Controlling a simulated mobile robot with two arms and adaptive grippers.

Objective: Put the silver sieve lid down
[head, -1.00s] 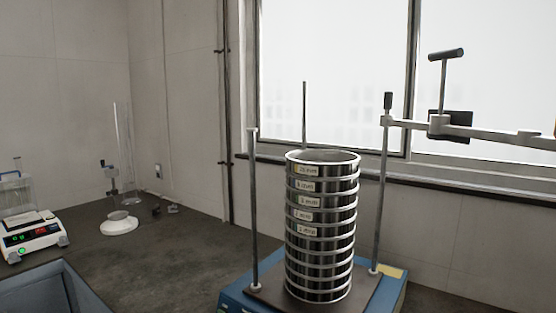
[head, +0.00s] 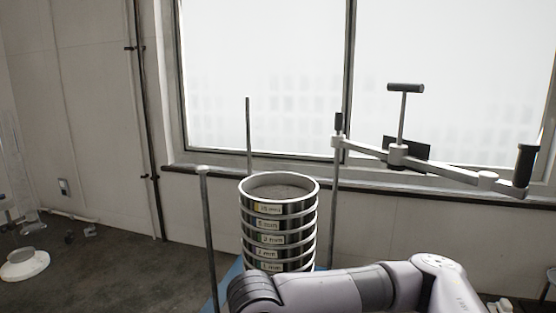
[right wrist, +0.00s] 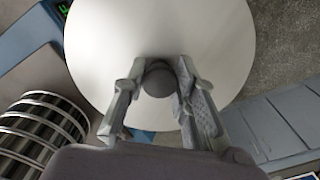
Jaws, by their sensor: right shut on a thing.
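The silver sieve lid (right wrist: 115,60) is a large, pale round disc in the right wrist view. My right gripper (right wrist: 160,88) has its two fingers on either side of the lid's dark round knob (right wrist: 158,78) and is shut on it. The lid is in front of the fingers, and I cannot tell how far it is from any surface below. In the head view the lid and right gripper are out of sight; only my right arm crosses the lower right. My left gripper is in neither current view.
The sieve stack (head: 280,223) stands open-topped between upright rods (head: 209,235) and also shows in the right wrist view (right wrist: 42,125). A clamp arm (head: 440,170) with a T-handle is swung out right. A blue-grey tray-like edge (right wrist: 285,125) lies right of the lid.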

